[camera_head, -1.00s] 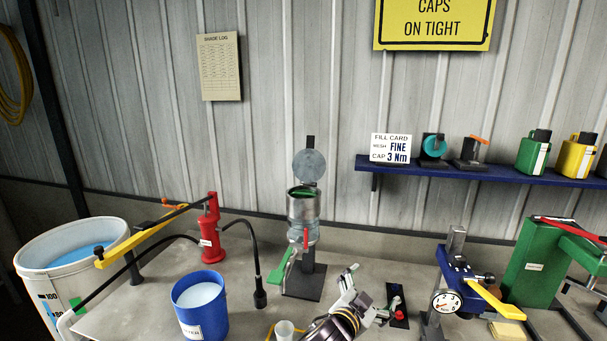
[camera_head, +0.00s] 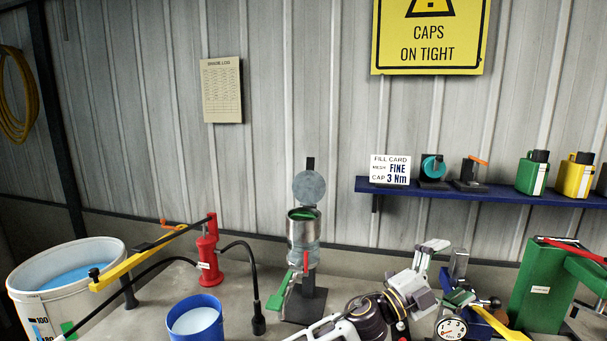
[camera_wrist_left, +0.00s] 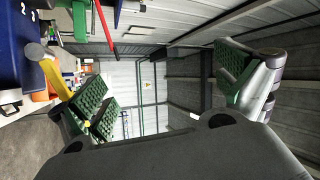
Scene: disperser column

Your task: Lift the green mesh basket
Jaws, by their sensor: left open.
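A metal disperser column (camera_head: 303,235) stands on a black stand in the middle of the bench. Its round grey lid (camera_head: 309,187) is swung up. A green rim, apparently the green mesh basket (camera_head: 303,214), shows inside the column's open top; its lower part is hidden by the metal wall. My left gripper (camera_head: 449,272) is open and empty, to the right of the column and lower in the picture, clear of the basket. Its green-padded fingers are spread wide in the left wrist view (camera_wrist_left: 165,90), with no basket between them. My right gripper is not in view.
Left of the column stand a red pump (camera_head: 208,258), a blue bucket (camera_head: 195,313) and a white tub (camera_head: 30,288). A green lever (camera_head: 279,292) juts from the column's front. A dial gauge (camera_head: 451,328) and a green press (camera_head: 540,285) lie right. A blue shelf (camera_head: 450,191) runs behind.

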